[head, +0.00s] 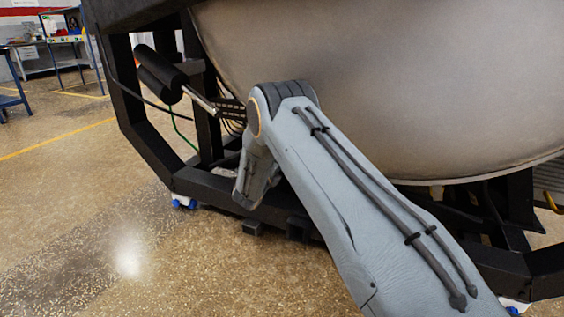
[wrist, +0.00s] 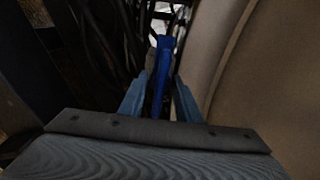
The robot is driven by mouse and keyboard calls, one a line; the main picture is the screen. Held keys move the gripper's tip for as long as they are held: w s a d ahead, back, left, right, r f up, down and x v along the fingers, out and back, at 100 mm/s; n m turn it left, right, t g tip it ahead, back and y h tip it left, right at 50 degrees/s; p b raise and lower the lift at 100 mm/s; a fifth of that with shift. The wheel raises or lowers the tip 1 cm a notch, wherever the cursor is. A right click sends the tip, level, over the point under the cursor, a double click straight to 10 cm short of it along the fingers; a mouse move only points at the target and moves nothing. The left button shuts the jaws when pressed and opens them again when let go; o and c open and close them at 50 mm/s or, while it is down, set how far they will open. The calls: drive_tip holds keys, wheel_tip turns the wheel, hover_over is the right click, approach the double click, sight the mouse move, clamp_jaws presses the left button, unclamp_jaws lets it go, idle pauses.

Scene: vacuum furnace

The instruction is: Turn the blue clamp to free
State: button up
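The blue clamp (wrist: 164,50) shows in the wrist view as a narrow upright blue bar at the middle. My gripper (wrist: 160,82) is open, with one blue-grey finger on each side of the clamp's lower part. The clamp lies between the fingers, and I see no clear contact with either one. The clamp's lower end is hidden behind my gripper's body. In the head view, my arm hides the gripper, and the clamp cannot be made out.
The large rounded metal vessel (head: 400,80) fills the right and stands close beside my gripper in the wrist view. Its black frame (head: 150,150) and a black cylinder on a rod (head: 160,75) are near my arm. Dark cables (wrist: 100,45) lie left of the clamp.

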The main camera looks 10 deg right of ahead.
drive_tip(key=p+v, duration=0.2)
drive_tip(key=v, duration=0.5)
drive_tip(key=shift+s+a, duration=0.2)
drive_tip(key=shift+s, duration=0.15)
